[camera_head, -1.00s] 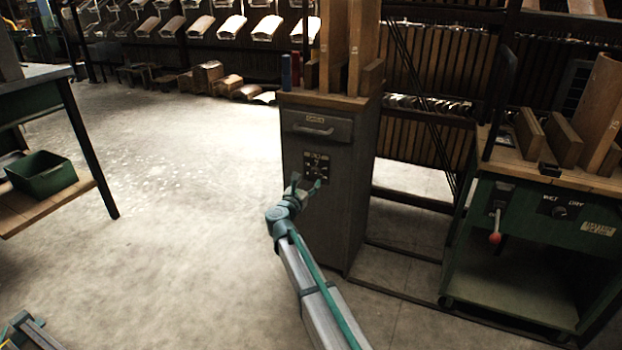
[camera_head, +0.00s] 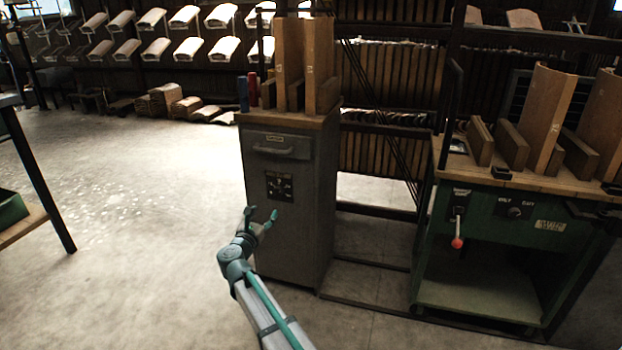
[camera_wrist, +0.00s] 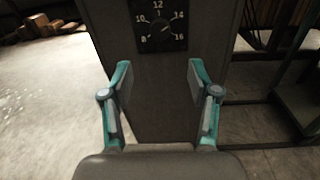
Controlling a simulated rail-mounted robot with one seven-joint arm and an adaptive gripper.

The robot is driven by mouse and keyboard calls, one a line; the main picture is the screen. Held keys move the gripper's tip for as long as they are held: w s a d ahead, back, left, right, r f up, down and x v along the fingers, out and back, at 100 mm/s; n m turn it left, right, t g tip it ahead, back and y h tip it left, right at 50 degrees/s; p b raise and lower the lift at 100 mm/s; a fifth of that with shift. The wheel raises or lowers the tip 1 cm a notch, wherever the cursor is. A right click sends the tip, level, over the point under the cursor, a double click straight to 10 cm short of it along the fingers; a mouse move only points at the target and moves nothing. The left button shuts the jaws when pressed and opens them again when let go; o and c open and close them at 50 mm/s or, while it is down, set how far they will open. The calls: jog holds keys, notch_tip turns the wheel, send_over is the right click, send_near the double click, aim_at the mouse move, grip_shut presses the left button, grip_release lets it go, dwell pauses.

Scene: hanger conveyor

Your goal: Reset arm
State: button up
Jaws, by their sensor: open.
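My gripper (camera_head: 261,215) is open and empty in front of the lower front of a grey metal cabinet (camera_head: 290,225). It also shows in the wrist view (camera_wrist: 158,75), with its two teal fingers spread apart and the cabinet front behind them. A black dial plate (camera_head: 279,186) with white numbers is on the cabinet front, above my gripper. In the wrist view the dial (camera_wrist: 160,24) is at the top centre, beyond the fingertips and apart from them.
A drawer handle (camera_head: 273,151) is above the dial. A green workbench (camera_head: 480,215) with a red-knobbed lever (camera_head: 457,242) stands at the right. A green bin (camera_head: 10,208) on a shelf is at the left edge. The concrete floor (camera_head: 140,200) left of the cabinet is clear.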

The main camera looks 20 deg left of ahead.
jog(key=s+a+n+g+y, duration=0.2)
jog(key=s+a+n+y, duration=0.2)
jog(key=a+n+y, duration=0.7)
jog(key=s+d+f+n+g+p, duration=0.3)
jog(key=s+f+n+g, duration=0.25)
jog(key=n, duration=0.65)
jog(key=s+d+f+n+g+h+p, duration=0.2)
jog(key=s+d+f+n+g+p, duration=0.3)
jog(key=d+f, duration=0.4)
jog(key=s+d+f+n+g+h+p, duration=0.25)
jog(key=s+d+f+n+p, duration=0.35)
jog(key=d, duration=0.6)
jog(key=s+d+f+n+g+h+p, duration=0.1)
jog(key=s+d+n+g+h+p, duration=0.15)
jog(key=s+d+p, duration=0.65)
jog(key=s+d+f+n+g+h+p, duration=0.1)
jog(key=s+d+n+g+h, duration=0.15)
jog(key=s+d, duration=0.75)
jog(key=s+d+r+g+p, duration=0.1)
jog(key=s+d+r+p, duration=0.3)
jog(key=d, duration=0.3)
jog(key=s+d+r+m+g+h+p, duration=0.1)
jog(key=s+d+r+g+p, duration=0.1)
jog(key=s+d+r+p, duration=0.2)
jog(key=s+d+r+m+g+h+p, duration=0.1)
jog(key=s+d+r+p, duration=0.3)
jog(key=s+d+p, duration=0.3)
jog(key=shift+s+d+r+g+p, duration=0.2)
jog(key=shift+d+g+p, duration=0.25)
jog(key=shift+d, duration=1.65)
